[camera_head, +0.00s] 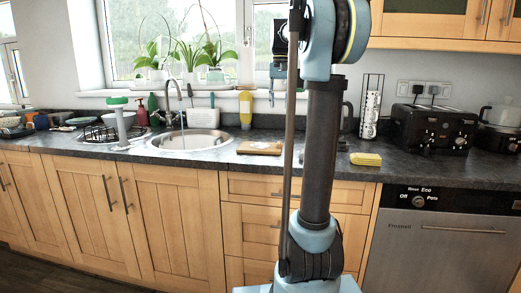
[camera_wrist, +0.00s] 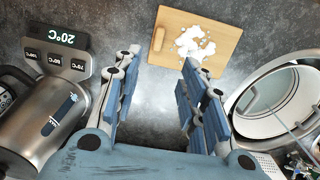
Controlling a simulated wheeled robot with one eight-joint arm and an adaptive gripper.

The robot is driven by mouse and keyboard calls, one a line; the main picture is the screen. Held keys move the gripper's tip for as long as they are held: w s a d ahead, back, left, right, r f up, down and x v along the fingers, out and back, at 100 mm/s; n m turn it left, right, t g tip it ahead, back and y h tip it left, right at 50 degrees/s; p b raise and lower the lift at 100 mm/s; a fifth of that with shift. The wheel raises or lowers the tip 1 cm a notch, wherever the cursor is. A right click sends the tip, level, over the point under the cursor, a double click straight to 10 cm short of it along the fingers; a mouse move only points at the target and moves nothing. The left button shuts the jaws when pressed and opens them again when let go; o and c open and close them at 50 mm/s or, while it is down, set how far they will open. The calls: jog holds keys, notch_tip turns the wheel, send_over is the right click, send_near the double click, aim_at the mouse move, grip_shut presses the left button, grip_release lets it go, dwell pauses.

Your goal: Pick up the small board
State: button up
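The small board (camera_head: 260,148) is a light wooden board lying flat on the dark counter, just right of the round sink, in the head view. The fingers do not touch the board. In the head view my gripper hangs above the counter and is partly hidden by my arm.
The round sink (camera_head: 190,139) and tap are left of the board. A yellow sponge (camera_head: 366,159) and a black toaster (camera_head: 430,128) are to the right. In the wrist view a metal kettle (camera_wrist: 45,122) stands left and a round metal rim (camera_wrist: 240,118) is right.

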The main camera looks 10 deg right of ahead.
send_near(279, 142)
notch_tip(279, 142, down, 9)
jog(key=shift+s, duration=0.15)
dwell(0.7)
jog(key=shift+c, duration=0.5)
grip_shut()
